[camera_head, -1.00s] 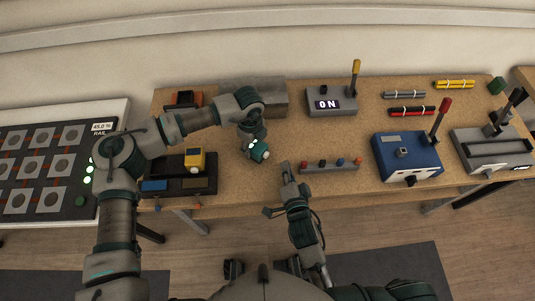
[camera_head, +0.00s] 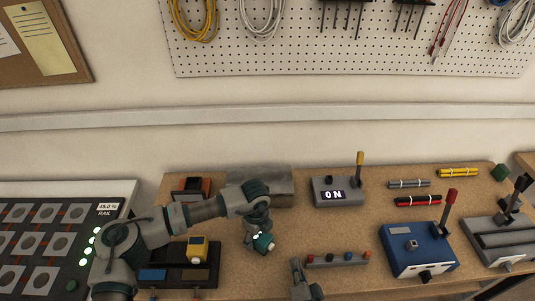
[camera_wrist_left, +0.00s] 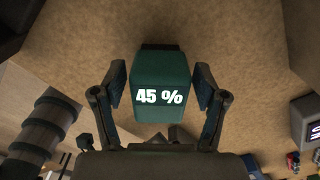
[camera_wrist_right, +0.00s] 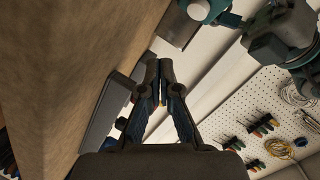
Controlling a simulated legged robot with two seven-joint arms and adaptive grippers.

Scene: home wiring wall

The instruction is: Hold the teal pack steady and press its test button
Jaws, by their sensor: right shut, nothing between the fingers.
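The teal pack (camera_head: 263,243) is at the end of my left gripper (camera_head: 258,232), tilted above the table. In the left wrist view the pack (camera_wrist_left: 161,75) sits between the two fingers and its display reads "45 %". The contact of the fingers with its sides is hard to see. In the right wrist view part of the pack (camera_wrist_right: 204,10) shows at the top, with a round white part that may be the test button (camera_wrist_right: 230,20). My right gripper (camera_head: 295,263) is shut and empty at the table's front, right of the pack and apart from it.
Behind the pack is a grey block (camera_head: 270,180). A yellow device (camera_head: 197,249) is at left.

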